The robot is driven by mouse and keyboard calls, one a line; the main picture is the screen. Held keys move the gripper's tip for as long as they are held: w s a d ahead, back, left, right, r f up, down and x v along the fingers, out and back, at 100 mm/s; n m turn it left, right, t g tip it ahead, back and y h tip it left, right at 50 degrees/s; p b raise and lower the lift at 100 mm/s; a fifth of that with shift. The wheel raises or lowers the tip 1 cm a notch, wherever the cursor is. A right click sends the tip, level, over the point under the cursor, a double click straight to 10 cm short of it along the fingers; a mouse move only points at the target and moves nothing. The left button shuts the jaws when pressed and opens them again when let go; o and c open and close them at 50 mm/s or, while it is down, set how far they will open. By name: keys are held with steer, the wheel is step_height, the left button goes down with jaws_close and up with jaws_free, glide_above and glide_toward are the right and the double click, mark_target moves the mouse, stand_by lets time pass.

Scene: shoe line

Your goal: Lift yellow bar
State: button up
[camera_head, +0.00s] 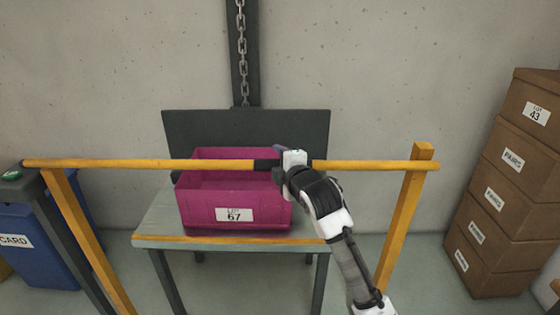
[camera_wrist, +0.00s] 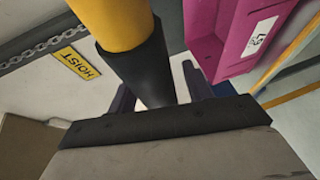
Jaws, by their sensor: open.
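The yellow bar (camera_head: 130,164) runs level across the head view, in front of the pink bin. A black sleeve (camera_head: 266,165) covers its middle. My gripper (camera_head: 281,158) is at this sleeve, with my arm coming up from the lower right. In the wrist view the bar (camera_wrist: 112,22) and its black sleeve (camera_wrist: 140,68) run down between the two dark purple fingers of my gripper (camera_wrist: 158,88). The fingers stand apart on either side of the sleeve. Whether either finger touches it cannot be told.
A yellow post (camera_head: 404,212) stands under the bar's right end, another (camera_head: 85,235) under its left. Behind, a pink bin (camera_head: 232,196) labelled LOT 67 sits on a table (camera_head: 155,222). Brown boxes (camera_head: 505,205) are stacked right; a blue bin (camera_head: 38,245) stands left. A chain (camera_head: 241,50) hangs behind.

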steer(key=shift+c, duration=0.2)
jaws_close()
steer(key=shift+r, duration=0.1)
